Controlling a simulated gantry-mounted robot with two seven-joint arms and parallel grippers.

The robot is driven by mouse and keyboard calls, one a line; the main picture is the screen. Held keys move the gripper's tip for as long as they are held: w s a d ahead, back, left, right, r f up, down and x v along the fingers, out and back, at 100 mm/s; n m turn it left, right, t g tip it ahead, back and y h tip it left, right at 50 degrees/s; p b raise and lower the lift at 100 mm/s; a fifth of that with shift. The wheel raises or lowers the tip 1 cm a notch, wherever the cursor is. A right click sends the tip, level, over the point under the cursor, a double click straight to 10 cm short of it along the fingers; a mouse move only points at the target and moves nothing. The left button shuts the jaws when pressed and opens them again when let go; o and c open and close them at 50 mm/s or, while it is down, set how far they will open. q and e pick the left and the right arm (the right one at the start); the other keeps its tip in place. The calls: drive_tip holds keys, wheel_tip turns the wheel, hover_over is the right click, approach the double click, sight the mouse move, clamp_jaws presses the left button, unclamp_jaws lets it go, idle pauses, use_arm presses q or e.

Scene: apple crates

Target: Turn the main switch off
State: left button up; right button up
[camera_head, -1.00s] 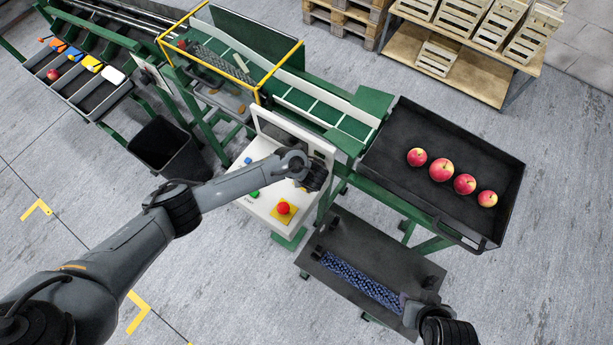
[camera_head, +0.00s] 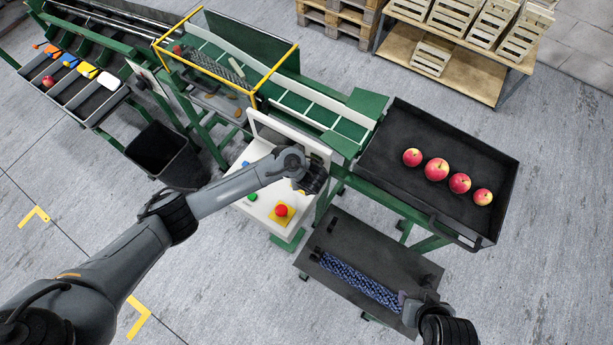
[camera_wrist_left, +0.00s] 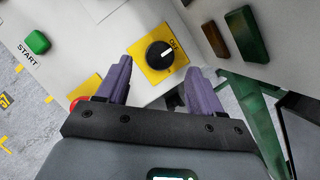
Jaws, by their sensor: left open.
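The main switch is a black rotary knob (camera_wrist_left: 160,55) on a yellow plate in the left wrist view. Its white mark points toward the ON label, and it is hidden behind my arm in the head view. My left gripper (camera_wrist_left: 157,68) is open, with its two purple fingers on either side of the knob's lower edge; I cannot tell whether they touch it. In the head view my left gripper (camera_head: 317,184) is over the right part of the white control panel (camera_head: 262,208). My right gripper (camera_head: 424,308) is at the lower right by a dark platform; its jaws are unclear.
A red emergency button (camera_head: 281,210) and a green START button (camera_wrist_left: 37,42) sit on the panel near my left gripper. An upright white panel (camera_wrist_left: 220,45) stands close on its right. A dark tray (camera_head: 390,135) with several apples is further right.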

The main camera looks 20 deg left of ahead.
use_arm(q)
drive_tip(key=p+v, duration=0.2)
drive_tip(key=v, duration=0.4)
drive_tip(key=shift+r, duration=0.2)
drive_tip(key=shift+s, duration=0.15)
drive_tip(key=s+d+r+n+h, duration=0.25)
drive_tip(key=s+d+n, duration=0.25)
drive_tip(key=s+n, duration=0.45)
drive_tip(key=s+a+r+n, duration=0.3)
drive_tip(key=s+a+n, duration=0.3)
drive_tip(key=n, duration=0.3)
drive_tip(key=s+a+r+n, duration=0.4)
drive_tip(key=s+a+n, duration=0.3)
drive_tip(key=n, duration=0.1)
drive_tip(key=shift+a+n, duration=0.35)
drive_tip(key=shift+s, duration=0.1)
